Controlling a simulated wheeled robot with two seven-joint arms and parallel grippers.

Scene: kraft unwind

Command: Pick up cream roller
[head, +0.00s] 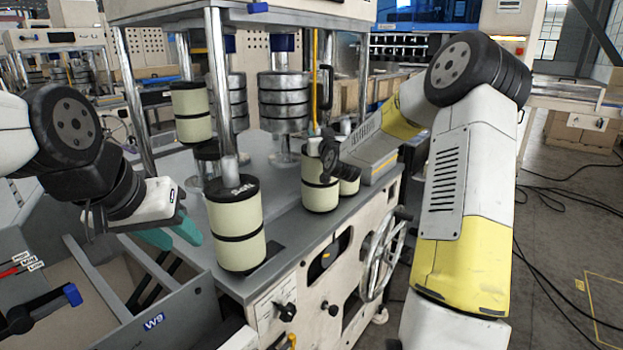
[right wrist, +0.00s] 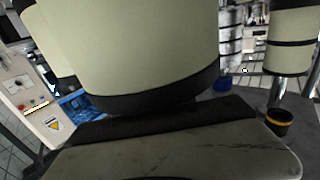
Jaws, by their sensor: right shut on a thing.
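Several cream rollers with black bands stand on the grey machine top. The largest (head: 237,225) is at the front on a steel post. Another cream roller (head: 320,190) stands to its right, with a further cream one partly hidden behind it. My right gripper (head: 330,155) is at the upper part of this right-hand roller, mostly hidden by my own wrist. In the right wrist view a cream roller (right wrist: 150,45) with a black lower band fills the upper middle, close against the dark gripper part. My left gripper (head: 178,234), with teal fingers apart, is empty above the grey drawer.
A cream roller (head: 191,112) hangs at the left on a post. Steel posts and stacked metal discs (head: 284,95) stand behind. A handwheel (head: 384,255) projects from the machine's front. An open grey drawer (head: 165,325) is at the lower left. Cables lie on the floor at right.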

